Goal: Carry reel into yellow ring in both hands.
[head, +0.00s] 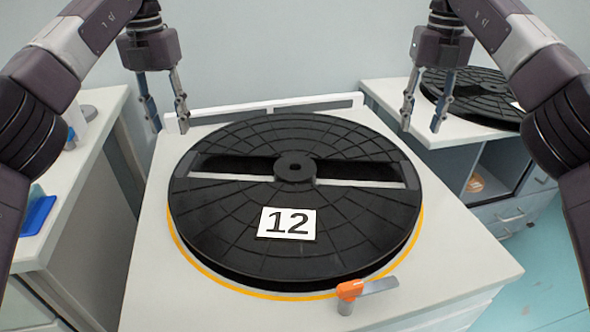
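A large black reel (325,225) lies flat on the table in front of me, with a white label reading 12 on it. The yellow ring (263,294) is marked on the table top, and its front and side edges show around the reel; its far part is hidden. The reel appears to lie inside the ring. My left gripper (167,115) is open and empty above the table's back left, apart from the reel. My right gripper (422,115) is open and empty above the table's back right, apart from the reel.
The table (440,285) has a raised white rail (255,107) at its back and an orange-tipped handle (365,288) at the front right. Another black reel (475,97) lies on a cabinet at the right. A counter (75,190) with a blue item (38,212) stands at the left.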

